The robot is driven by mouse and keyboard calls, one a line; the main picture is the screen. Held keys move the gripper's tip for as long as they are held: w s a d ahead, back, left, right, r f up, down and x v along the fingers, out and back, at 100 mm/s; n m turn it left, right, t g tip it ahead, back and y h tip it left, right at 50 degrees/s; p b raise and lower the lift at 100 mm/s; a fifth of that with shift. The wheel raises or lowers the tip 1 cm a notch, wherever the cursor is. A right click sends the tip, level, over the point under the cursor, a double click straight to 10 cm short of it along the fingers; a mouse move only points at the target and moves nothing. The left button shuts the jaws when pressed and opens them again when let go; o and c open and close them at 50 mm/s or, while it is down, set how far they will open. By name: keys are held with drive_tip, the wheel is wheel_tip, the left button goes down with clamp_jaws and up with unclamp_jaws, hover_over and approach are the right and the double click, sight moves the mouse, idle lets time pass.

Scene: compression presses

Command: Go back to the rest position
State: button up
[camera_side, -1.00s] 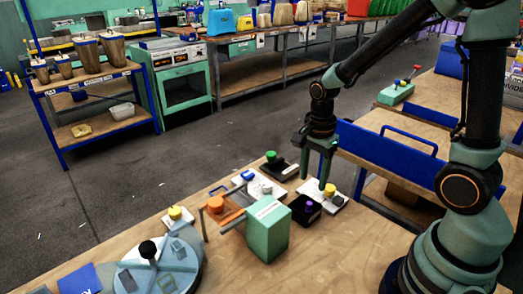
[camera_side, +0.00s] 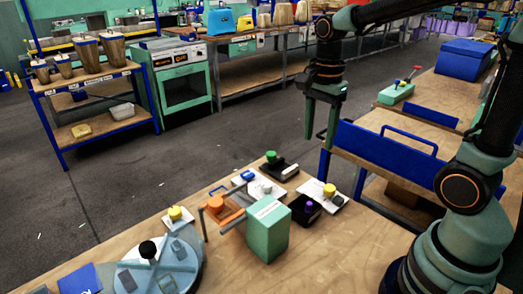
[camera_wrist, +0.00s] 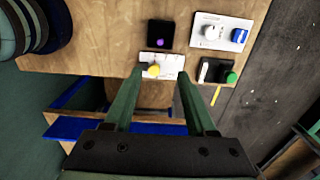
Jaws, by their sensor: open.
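My gripper (camera_side: 321,122) is open and empty, raised above the far edge of the wooden table with its fingers pointing down. In the wrist view my gripper (camera_wrist: 170,82) shows two parallel green fingers with a gap between them. Below it are small presses with coloured knobs: a yellow-knobbed one (camera_side: 330,190), a purple-knobbed one (camera_side: 307,208) and a green-knobbed one (camera_side: 278,167). The yellow knob (camera_wrist: 153,70) shows near the left fingertip in the wrist view, with the green knob (camera_wrist: 231,77) right of the fingers.
A green box (camera_side: 268,232) stands on the table beside an orange-topped press (camera_side: 216,204). A grey round device (camera_side: 158,268) sits at the front left. A blue-railed bench (camera_side: 380,148) stands to the right. The air around my gripper looks clear.

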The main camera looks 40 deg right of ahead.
drive_tip(key=s+a+r+n+t, duration=0.2)
drive_tip(key=n, duration=0.7)
drive_tip(key=s+a+r+n+t, duration=0.1)
drive_tip(key=s+n+t, duration=0.1)
drive_tip(key=n, duration=0.7)
drive_tip(key=shift+a+r+t, duration=0.35)
drive_tip(key=shift+t, duration=0.45)
drive_tip(key=shift+o, duration=0.3)
